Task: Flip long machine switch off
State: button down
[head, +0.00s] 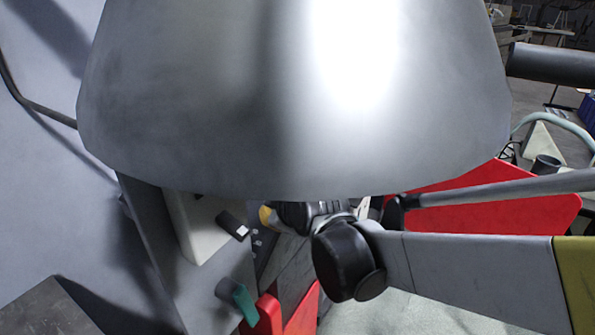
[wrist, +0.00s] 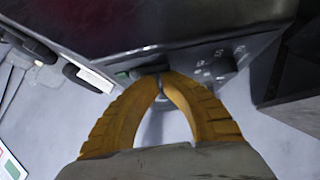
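In the wrist view, the dark machine panel (wrist: 222,64) runs across the picture, with several small controls and pale markings on its face. My gripper (wrist: 164,78) has two ribbed orange fingers that arch together, with the tips close to each other at the panel's edge. A small dark part (wrist: 160,97) shows just below the tips; it may be the long switch, and I cannot tell whether it is gripped. In the head view only a yellow bit of my gripper (head: 265,215) shows beside the panel, and the switch cannot be made out.
A large shiny metal hood (head: 290,110) blocks much of the head view. A green-ended knob (head: 243,301) and a dark block with a white mark (head: 233,226) stick out near the panel. Red sheets (head: 490,205) lie at the right. A dark box (wrist: 296,105) sits right of the panel.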

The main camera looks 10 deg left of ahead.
jog(key=shift+w+f, duration=0.1)
jog(key=shift+f, duration=0.05)
dwell(0.4)
jog(key=shift+r+p, duration=0.6)
jog(key=shift+r, duration=0.25)
jog(key=v, duration=1.2)
jog(key=shift+d+f, duration=0.1)
jog(key=shift+d, duration=0.05)
